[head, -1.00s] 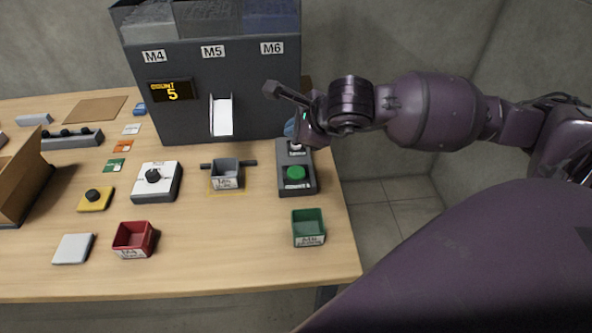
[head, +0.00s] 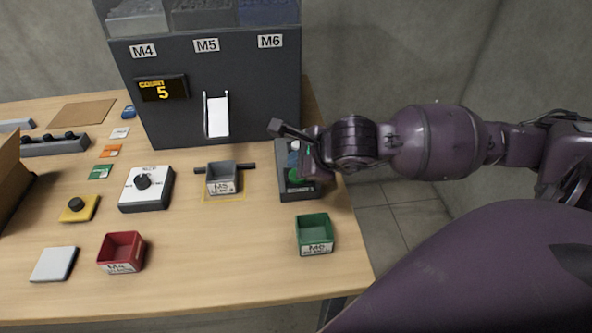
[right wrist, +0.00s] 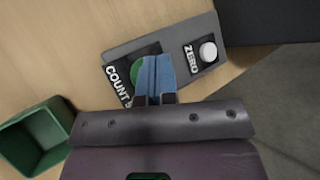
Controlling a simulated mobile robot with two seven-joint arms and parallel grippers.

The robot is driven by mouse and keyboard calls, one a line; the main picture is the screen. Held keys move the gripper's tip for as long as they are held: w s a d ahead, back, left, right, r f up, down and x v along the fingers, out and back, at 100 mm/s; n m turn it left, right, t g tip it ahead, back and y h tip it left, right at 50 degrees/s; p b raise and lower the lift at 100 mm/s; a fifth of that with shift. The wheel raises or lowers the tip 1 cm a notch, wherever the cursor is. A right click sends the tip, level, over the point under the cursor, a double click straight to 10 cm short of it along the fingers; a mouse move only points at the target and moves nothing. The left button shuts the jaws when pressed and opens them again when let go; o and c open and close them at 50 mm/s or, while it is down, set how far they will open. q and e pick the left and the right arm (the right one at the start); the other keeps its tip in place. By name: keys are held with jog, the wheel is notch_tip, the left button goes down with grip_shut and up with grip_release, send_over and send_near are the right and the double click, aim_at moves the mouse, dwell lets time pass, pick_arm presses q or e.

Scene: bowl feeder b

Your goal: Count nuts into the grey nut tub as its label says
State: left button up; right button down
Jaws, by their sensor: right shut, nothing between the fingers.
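The grey nut tub (head: 221,167) stands upright within a yellow outline, below the feeder's white chute (head: 216,116). Its front label seems to read M5; the smaller print is too small to read. The feeder's display (head: 162,89) shows 5. My right gripper (right wrist: 155,72) is shut and empty, its blue fingertips over the green COUNT button (right wrist: 135,76) and partly hiding it. I cannot tell whether they touch it. The white ZERO button (right wrist: 208,52) is clear beside them. In the head view my right gripper hides part of the button box (head: 285,199). My left gripper is out of view.
A green M6 tub (head: 314,231) stands in front of the button box. A red M4 tub (head: 121,252) stands front left. A white box with a black knob (head: 145,190) and a yellow knob base (head: 79,208) are to the left. The front middle table is clear.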

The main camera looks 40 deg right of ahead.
dwell(0.5)
jog(key=shift+f, duration=0.1)
dwell(0.3)
dwell(0.4)
dwell(0.4)
dwell(0.3)
jog(key=shift+f, duration=0.1)
jog(key=shift+f, duration=0.3)
